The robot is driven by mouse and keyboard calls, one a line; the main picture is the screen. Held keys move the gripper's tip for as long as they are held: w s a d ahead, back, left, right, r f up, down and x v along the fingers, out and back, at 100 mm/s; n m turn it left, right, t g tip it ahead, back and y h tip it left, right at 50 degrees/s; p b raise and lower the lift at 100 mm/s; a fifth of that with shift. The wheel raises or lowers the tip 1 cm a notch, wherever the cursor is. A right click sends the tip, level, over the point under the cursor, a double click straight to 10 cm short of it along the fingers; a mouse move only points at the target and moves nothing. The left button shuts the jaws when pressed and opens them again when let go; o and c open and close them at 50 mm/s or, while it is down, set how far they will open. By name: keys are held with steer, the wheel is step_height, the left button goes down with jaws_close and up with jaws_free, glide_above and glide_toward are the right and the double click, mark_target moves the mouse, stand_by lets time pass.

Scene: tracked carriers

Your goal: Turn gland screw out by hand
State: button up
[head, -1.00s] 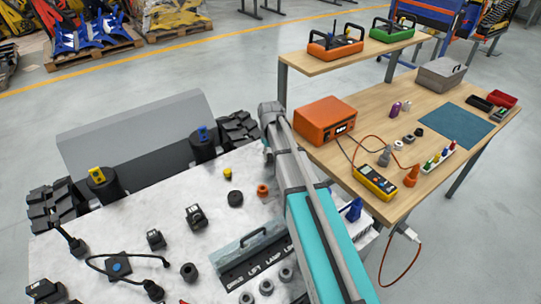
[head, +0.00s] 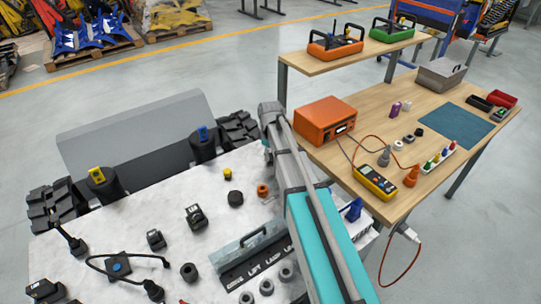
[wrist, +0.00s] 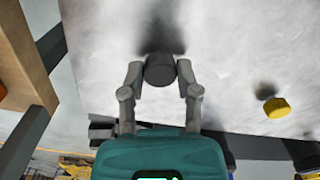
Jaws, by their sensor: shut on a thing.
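In the wrist view, my gripper (wrist: 160,75) has its two grey fingers closed on opposite sides of a short dark grey round piece, the gland screw (wrist: 160,68). The screw is over the pale top of the carrier (wrist: 230,40), with a dark shadow beside it. I cannot tell how far it stands out of its seat. In the head view my own arm hides the fingers and the screw.
A yellow cap (wrist: 276,107) stands beside the grip and also shows in the head view (head: 227,174). A dark round piece (head: 236,198) and an orange ring (head: 262,190) are near. A handled plate (head: 252,250) lies nearer. The wooden bench (head: 345,165) stands to the right.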

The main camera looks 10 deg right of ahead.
steer(key=n, duration=0.4)
steer(key=shift+s+n, duration=0.1)
steer(key=shift+n, duration=1.7)
steer(key=o, duration=0.9)
steer(key=m, duration=0.3)
steer(key=shift+m, duration=0.3)
steer(key=m, duration=0.3)
steer(key=shift+m, duration=1.6)
